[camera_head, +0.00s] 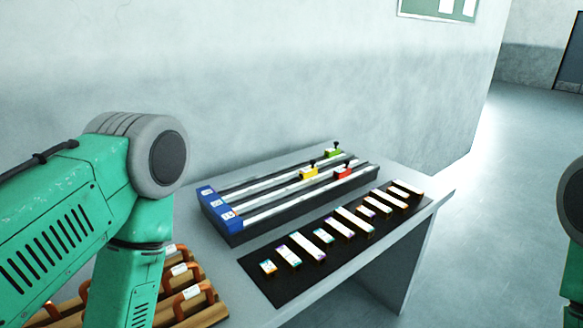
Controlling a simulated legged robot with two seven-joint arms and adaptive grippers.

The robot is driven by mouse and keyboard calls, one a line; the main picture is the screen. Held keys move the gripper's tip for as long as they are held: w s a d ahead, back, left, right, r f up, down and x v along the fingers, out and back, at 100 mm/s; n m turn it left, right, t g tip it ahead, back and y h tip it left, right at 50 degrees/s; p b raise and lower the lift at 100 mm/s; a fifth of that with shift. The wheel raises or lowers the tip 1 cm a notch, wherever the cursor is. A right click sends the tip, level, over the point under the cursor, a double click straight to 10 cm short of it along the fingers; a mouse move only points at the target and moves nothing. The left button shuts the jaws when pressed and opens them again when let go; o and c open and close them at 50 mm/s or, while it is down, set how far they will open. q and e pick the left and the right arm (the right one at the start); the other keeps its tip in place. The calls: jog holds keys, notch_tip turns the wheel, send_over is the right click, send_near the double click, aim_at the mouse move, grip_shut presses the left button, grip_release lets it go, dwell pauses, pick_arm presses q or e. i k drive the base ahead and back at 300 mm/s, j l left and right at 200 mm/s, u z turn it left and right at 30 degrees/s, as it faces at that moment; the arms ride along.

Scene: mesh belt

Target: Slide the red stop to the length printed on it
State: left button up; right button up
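The red stop (343,172) sits on the nearest rail of a three-rail fixture (238,233), toward its far right end. It has a white face and a small black knob; any printed length is too small to read. A yellow stop (309,173) sits on the middle rail and a green stop (333,153) on the back rail. The blue end block with white labels is at the fixture's left end. My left arm comes in from the left, but its gripper is out of frame. Only a piece of my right arm shows at the right edge; its gripper is not visible.
A black mat (261,285) in front of the fixture holds a row of several labelled blocks of differing lengths. Orange-handled wooden pieces (192,295) lie at the table's lower left. The wall stands behind the table (408,178); open floor lies to the right.

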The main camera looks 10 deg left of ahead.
aim_at(340, 173)
jog(key=k+l+u, duration=0.25)
jog(key=i+l+u, duration=0.25)
jog(key=i+l, duration=0.2)
jog(key=i+l+u, duration=0.15)
jog(key=l, duration=0.25)
jog(key=i+l+u, duration=0.15)
jog(key=i+l, duration=0.15)
jog(key=i+l+u, duration=0.1)
jog(key=l, duration=0.3)
jog(key=i+l+u, duration=0.15)
jog(key=l, duration=0.25)
jog(key=i+l+u, duration=0.15)
jog(key=l, duration=0.25)
